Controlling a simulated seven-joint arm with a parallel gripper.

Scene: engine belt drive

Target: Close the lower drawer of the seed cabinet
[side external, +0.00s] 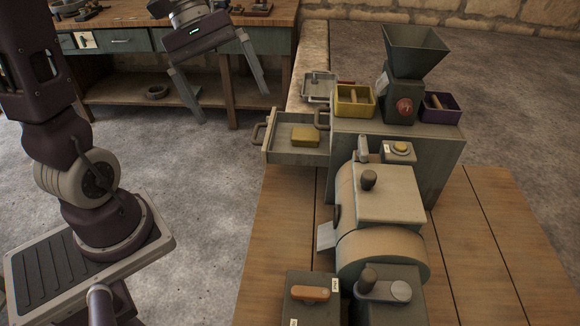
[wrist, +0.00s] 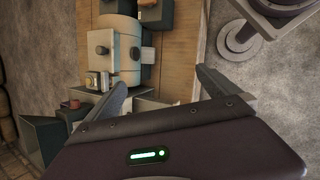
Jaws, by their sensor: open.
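The seed cabinet (side external: 425,157) is a grey-green box on the wooden table in the side view. Its lower drawer (side external: 290,154) is pulled out to the left, with a handle (side external: 258,133) on its front and a yellow block (side external: 305,135) inside. Another handle (side external: 322,118) sits above it, close against the cabinet. My gripper (side external: 233,108) is open and empty, up and left of the drawer handle and apart from it. In the wrist view my fingers (wrist: 162,77) are spread wide, and my gripper's body hides much of the cabinet area.
A hopper machine (side external: 413,55), a yellow bin (side external: 354,101) and a purple bin (side external: 440,107) stand on the cabinet. A drum-shaped machine (side external: 385,205) stands in front of it. A grey tray (side external: 318,86) lies behind the drawer. Space left of the drawer front is clear.

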